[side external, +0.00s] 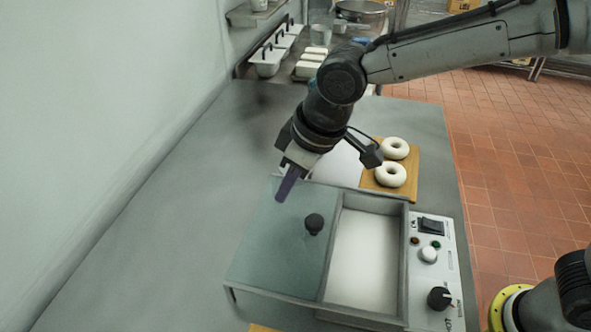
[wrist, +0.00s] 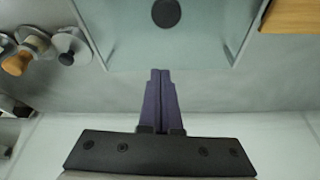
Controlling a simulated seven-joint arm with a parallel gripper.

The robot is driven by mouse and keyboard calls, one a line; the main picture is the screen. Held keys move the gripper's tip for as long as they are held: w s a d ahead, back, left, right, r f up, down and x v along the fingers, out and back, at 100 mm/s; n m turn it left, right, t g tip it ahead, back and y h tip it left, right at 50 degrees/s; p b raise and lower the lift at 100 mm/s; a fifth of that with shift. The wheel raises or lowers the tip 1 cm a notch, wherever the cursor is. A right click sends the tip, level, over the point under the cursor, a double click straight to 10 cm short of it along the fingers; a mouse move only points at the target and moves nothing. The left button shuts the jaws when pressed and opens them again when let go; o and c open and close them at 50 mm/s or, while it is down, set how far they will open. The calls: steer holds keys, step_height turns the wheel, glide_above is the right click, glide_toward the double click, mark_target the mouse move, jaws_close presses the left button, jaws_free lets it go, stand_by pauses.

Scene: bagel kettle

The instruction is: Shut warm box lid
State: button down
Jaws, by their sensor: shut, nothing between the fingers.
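The warm box (side external: 408,268) is a grey open-topped box with a white inside. Its lid (side external: 270,242) is a greenish glass pane with a round black knob (side external: 314,224). The lid lies to the left side, so the right part of the box is uncovered. In the wrist view the lid (wrist: 120,35) and its knob (wrist: 166,12) are at the top. My gripper (side external: 281,198) is shut and empty, with purple fingers pointing down over the lid's far left part. In the wrist view the fingertips (wrist: 160,72) are near the pane's edge; contact cannot be told.
A control panel (side external: 437,262) with a switch and knobs adjoins the box's right side. Two bagels (side external: 391,174) sit on a wooden board (side external: 411,178) behind it. White lidded containers (side external: 268,60) stand at the back. The counter (side external: 150,240) left of the box is clear.

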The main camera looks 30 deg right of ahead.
mark_target(293, 225)
steer(key=x, duration=0.3)
steer(key=shift+f, duration=0.3)
steer(key=s+d, duration=0.2)
steer(key=shift+s, duration=0.25)
steer(key=shift+s+d+f, duration=0.1)
steer(key=shift+s+d, duration=0.1)
steer(key=shift+s, duration=0.1)
steer(key=shift+s, duration=0.1)
steer(key=s+d, duration=1)
steer(key=shift+s+d, duration=0.25)
steer(key=shift+d, duration=0.1)
